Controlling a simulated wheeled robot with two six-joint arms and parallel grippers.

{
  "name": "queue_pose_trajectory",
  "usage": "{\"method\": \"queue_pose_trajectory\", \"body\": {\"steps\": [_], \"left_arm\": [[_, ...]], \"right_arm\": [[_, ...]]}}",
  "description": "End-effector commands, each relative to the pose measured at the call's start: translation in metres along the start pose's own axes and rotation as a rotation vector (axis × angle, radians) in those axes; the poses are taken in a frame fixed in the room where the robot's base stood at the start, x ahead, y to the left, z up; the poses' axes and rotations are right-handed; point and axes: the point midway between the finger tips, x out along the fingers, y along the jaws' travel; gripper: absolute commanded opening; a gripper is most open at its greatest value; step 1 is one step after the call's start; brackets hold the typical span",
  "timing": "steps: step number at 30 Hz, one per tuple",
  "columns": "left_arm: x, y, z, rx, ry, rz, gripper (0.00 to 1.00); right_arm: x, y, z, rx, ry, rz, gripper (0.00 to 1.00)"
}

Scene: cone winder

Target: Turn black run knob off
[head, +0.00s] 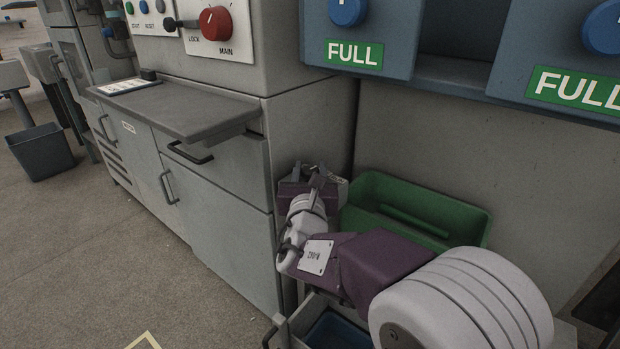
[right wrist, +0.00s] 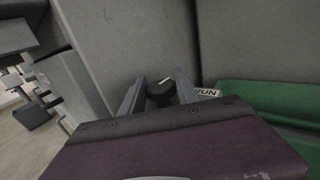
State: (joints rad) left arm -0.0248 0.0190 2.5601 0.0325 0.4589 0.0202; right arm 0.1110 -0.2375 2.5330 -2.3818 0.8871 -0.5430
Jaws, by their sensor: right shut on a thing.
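The black run knob (right wrist: 159,97) shows in the right wrist view between the fingers of my right gripper (right wrist: 160,88). It carries a short white mark on its face, tilted a little. A white label reading RUN (right wrist: 206,92) is just right of the knob, partly covered by a finger. My right gripper is shut on the knob. In the head view my right gripper (head: 316,177) is low beside the grey cabinet, and the knob cannot be made out there. My left gripper is not in view.
A green bin (head: 417,205) is right of my right gripper. A grey cabinet (head: 215,215) with a protruding shelf (head: 180,108) is on the left. Blue units with FULL labels (head: 354,54) hang above. An open drawer with a blue bin (head: 335,332) is below.

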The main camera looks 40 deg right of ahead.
Motion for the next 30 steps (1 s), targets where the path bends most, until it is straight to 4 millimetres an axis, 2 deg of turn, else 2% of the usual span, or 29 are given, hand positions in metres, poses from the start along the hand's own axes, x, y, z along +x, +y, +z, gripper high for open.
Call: {"method": "queue_pose_trajectory", "body": {"steps": [3, 12, 28, 29, 30], "left_arm": [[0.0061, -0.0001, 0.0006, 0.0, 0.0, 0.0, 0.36], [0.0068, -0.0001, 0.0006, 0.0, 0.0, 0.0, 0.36], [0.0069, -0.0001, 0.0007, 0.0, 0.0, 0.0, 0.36], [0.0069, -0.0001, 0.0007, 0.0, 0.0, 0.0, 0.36], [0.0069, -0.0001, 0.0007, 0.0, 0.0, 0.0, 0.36]], "right_arm": [[0.0, -0.0022, -0.0029, 0.0, 0.004, 0.054, 0.0], [0.0003, 0.0, -0.0017, 0.001, 0.007, 0.145, 0.0], [0.0003, 0.0018, -0.0011, 0.002, 0.005, 0.169, 0.0], [0.0003, 0.0018, -0.0011, 0.002, 0.005, 0.168, 0.4], [0.0003, 0.0018, -0.001, 0.002, 0.005, 0.168, 0.52]]}}
